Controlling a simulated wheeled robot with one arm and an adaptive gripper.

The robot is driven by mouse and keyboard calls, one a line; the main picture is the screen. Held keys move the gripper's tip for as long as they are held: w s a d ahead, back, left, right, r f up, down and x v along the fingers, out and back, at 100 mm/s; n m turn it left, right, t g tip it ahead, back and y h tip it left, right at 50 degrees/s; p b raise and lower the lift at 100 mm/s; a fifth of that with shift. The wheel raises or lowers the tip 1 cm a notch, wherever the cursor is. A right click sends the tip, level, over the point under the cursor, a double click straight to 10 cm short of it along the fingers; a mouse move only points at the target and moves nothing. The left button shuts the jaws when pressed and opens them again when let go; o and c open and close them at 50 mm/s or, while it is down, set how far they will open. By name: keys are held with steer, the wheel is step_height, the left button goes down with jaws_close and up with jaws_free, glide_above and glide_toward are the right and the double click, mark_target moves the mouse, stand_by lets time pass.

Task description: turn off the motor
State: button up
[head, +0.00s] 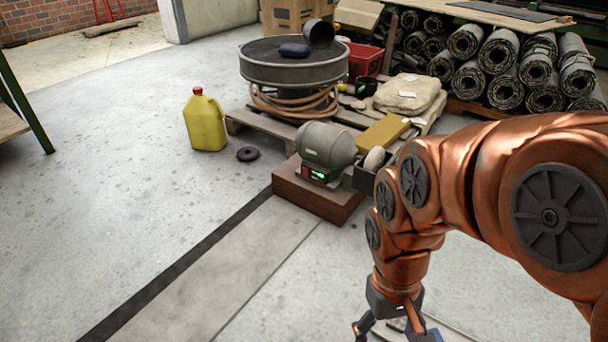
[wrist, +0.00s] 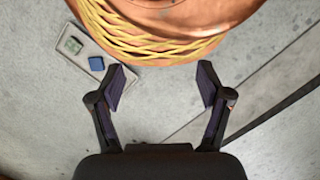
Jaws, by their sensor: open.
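The motor (head: 326,144) is a rounded grey machine on a reddish-brown block (head: 318,196) in the middle of the head view. A small switch panel (head: 312,174) on its front has a red part on the left and a glowing green part on the right. A pale round wheel is at its right end. My gripper (head: 388,327) is low at the bottom edge of the head view, below and right of the motor and well apart from it. In the wrist view my gripper (wrist: 161,82) is open, with nothing between its fingers. The motor does not show there.
A round grey drum (head: 294,68) with coiled hose stands behind. A copper-coloured round thing with yellow rope (wrist: 150,40) is ahead of my fingers.

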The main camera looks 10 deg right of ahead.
steer(key=shift+r+p, duration=0.35)
steer(key=shift+r, duration=0.15)
steer(key=shift+c, duration=0.8)
steer(key=shift+g, duration=0.3)
steer(key=r+p, duration=0.3)
steer(key=r, duration=0.1)
steer(key=s+r+p, duration=0.1)
steer(key=r+p, duration=0.3)
steer(key=s+r+p, duration=0.1)
steer(key=r+p, duration=0.2)
steer(key=p, duration=0.1)
steer(key=shift+r, duration=0.4)
steer(key=c, duration=1.1)
steer(key=shift+s+r+p, duration=0.25)
steer(key=shift+p, duration=0.2)
jaws_close()
steer(key=shift+s+f, duration=0.1)
